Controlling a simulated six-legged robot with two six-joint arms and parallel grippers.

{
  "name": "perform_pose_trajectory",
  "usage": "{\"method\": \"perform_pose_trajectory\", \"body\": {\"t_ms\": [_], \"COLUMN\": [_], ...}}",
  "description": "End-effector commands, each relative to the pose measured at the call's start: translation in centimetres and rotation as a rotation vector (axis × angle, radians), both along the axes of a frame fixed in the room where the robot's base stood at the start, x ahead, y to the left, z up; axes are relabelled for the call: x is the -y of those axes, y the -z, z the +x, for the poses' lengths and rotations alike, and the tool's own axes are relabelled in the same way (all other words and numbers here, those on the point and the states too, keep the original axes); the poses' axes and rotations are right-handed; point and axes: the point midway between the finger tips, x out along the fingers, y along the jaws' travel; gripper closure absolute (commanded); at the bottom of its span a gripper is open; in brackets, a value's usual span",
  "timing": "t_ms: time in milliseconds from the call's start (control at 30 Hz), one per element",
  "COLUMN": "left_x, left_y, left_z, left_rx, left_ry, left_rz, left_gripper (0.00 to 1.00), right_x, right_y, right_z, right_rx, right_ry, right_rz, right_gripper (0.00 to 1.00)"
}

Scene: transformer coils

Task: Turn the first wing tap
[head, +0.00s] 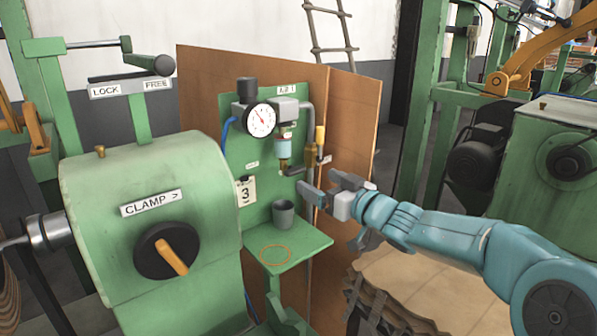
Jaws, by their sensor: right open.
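A green panel (235,150) carries a round gauge (260,120), a small clear cup with a pale blue band (283,149), and pipework. A brass fitting with a yellow upright handle (320,135) sits on the pipe at the right. A small dark tap-like piece (291,171) is below the cup; I cannot tell which of these is the first wing tap. My right gripper (318,180) is open and empty, its fingers pointing at the panel just below and right of the brass fitting. I cannot tell whether it touches anything. My left gripper is out of view.
A green shelf (300,245) under the panel holds a grey cup (284,213) beside an orange ring mark. A green machine with a CLAMP label (150,203) and a black knob (166,250) stands at the left. A brown board (355,120) stands behind the panel.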

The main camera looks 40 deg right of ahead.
Motion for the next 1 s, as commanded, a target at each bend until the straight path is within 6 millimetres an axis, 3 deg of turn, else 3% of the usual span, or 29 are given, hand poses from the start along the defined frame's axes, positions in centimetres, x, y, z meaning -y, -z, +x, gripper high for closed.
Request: {"method": "perform_pose_trajectory", "body": {"t_ms": [100,333,500,767,933,1000], "left_x": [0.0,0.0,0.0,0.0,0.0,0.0], "left_y": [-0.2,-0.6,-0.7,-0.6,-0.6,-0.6], "left_z": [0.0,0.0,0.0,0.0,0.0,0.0], "left_rx": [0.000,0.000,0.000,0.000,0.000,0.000], "left_ry": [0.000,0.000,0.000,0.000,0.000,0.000], "left_rz": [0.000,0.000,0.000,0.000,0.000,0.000], "left_gripper": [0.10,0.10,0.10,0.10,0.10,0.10], "right_x": [-0.4,-0.6,-0.7,-0.7,-0.6,-0.6], "right_y": [0.1,0.0,0.0,0.0,0.0,0.0], "right_z": [3.0,6.9,8.1,8.2,8.2,8.2], "right_rx": [-0.001,-0.001,0.000,0.000,0.000,0.000], "right_ry": [-0.003,-0.002,-0.001,0.000,0.000,0.000], "right_rz": [0.000,0.000,0.000,0.000,0.000,0.000], "right_gripper": [0.13,0.13,0.13,0.13,0.68,0.69]}}
